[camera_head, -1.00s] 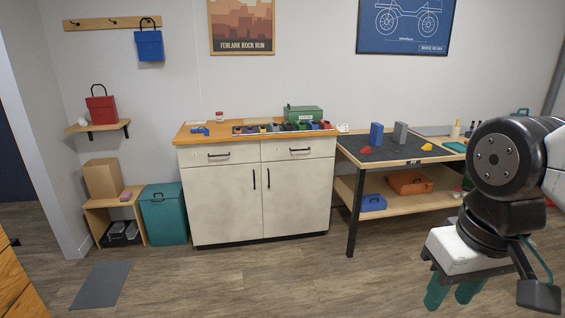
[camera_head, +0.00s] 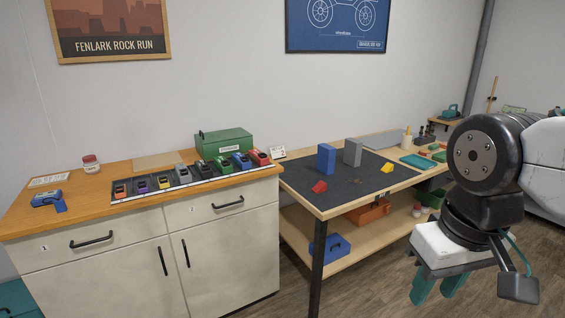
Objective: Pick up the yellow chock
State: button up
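The yellow chock (camera_head: 387,168) is a small wedge on the dark mat (camera_head: 338,194) of the workbench, right of the grey block. My gripper (camera_head: 439,288) hangs at the lower right, in front of the workbench and below its top, well apart from the chock. Its two teal fingers point down with a gap between them, and nothing shows in the gap.
A red wedge (camera_head: 319,186), a blue block (camera_head: 326,159) and a grey block (camera_head: 352,152) share the mat. A teal tray (camera_head: 419,161) lies to the right. The cabinet (camera_head: 110,265) stands left, with several small vehicles on top. Floor (camera_head: 375,275) shows before the workbench.

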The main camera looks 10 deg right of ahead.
aim_at(387, 167)
jog(key=z, duration=0.45)
jog(key=i, duration=0.9)
jog(key=z, duration=0.85)
jog(key=i, duration=2)
jog(key=u, duration=0.45)
